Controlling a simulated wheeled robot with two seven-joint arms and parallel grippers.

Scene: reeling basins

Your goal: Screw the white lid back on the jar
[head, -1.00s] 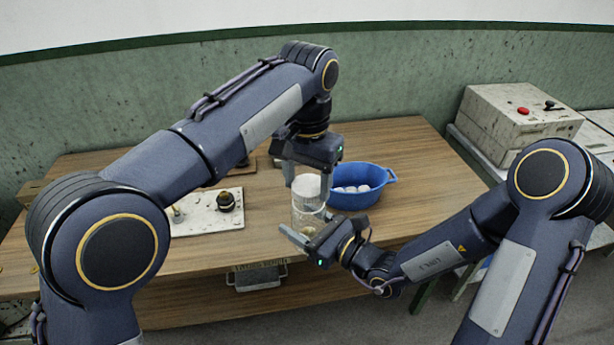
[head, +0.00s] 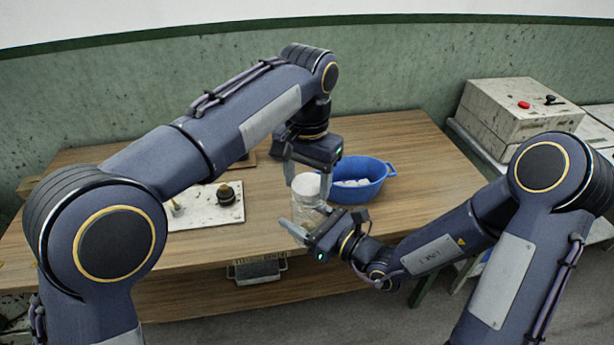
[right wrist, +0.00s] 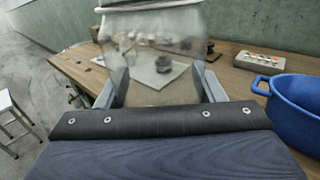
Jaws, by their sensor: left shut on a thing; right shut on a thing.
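The clear glass jar (head: 307,212) stands over the front part of the table, with pale blurred contents. The white lid (head: 307,185) is at the jar's mouth; I cannot tell whether it is threaded on. My left gripper (head: 307,180) points down from above and is shut on the lid. My right gripper (head: 308,226) comes from the front right and is shut on the jar's body. In the right wrist view the glass jar (right wrist: 150,45) is between the two fingers, with a pale rim at the top edge.
A blue basin (head: 362,190) with white pieces is just right of the jar. A white board (head: 205,210) with a dark knob (head: 225,194) lies to the left. A grey box with a red button (head: 520,112) stands at the far right. The table's front edge is close.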

